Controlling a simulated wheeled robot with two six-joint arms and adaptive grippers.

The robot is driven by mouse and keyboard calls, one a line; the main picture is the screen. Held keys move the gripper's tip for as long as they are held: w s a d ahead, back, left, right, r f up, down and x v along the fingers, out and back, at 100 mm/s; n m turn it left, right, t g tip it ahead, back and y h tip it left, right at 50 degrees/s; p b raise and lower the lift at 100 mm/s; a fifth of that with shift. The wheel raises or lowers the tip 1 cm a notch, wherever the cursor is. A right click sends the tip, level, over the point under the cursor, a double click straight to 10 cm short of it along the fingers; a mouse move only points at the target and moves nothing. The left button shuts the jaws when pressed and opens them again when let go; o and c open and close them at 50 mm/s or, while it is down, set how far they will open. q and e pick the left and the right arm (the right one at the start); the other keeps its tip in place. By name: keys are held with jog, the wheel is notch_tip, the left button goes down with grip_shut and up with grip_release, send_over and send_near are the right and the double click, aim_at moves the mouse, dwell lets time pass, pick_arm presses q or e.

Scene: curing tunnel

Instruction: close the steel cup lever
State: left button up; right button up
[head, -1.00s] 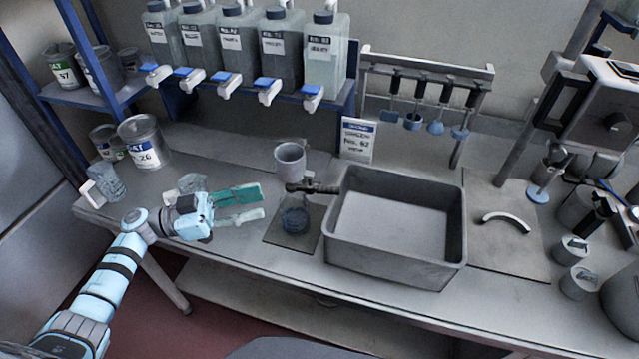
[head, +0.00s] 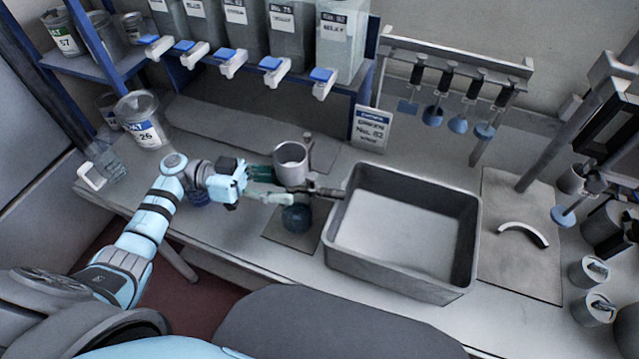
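The steel cup (head: 291,160) is a grey open-topped cup standing upright on the bench, left of the basin. A dark bar, apparently its lever (head: 326,192), lies nearly level in front of the cup and reaches toward the basin's left rim. Whether it joins the cup cannot be told. My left gripper (head: 284,188) comes in from the left, with its two teal and white fingers apart. Its fingertips are close to the cup's lower left side and the bar's left end; contact cannot be told. My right gripper is not in view.
A large grey basin (head: 335,252) stands right of the bar. A dark blue round item (head: 297,218) sits on a mat (head: 283,238) in front of the cup.

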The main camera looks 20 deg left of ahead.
aim_at(318, 193)
pick_arm(q)
jog(key=d, duration=0.2)
jog(key=w+d, duration=0.1)
jog(key=d, duration=0.1)
jog(key=d+p, duration=0.1)
jog(key=d, duration=0.1)
jog(key=shift+w+d, duration=0.3)
jog(key=shift+s+d, duration=0.15)
jog(key=shift+d, duration=0.25)
jog(key=shift+f, duration=0.15)
grip_shut()
jog(key=m+g+b, duration=0.2)
jog(key=g+b, duration=0.1)
jog(key=shift+f, duration=0.2)
jog(key=shift+r+g, duration=0.1)
jog(key=shift+g, duration=0.3)
jog(key=shift+s+r+m, duration=0.1)
jog(key=shift+r+m, duration=0.05)
jog(key=shift+m, duration=0.15)
jog(key=shift+c, duration=0.7)
grip_release()
jog(key=shift+o, duration=0.7)
jog(key=shift+s+r, duration=0.15)
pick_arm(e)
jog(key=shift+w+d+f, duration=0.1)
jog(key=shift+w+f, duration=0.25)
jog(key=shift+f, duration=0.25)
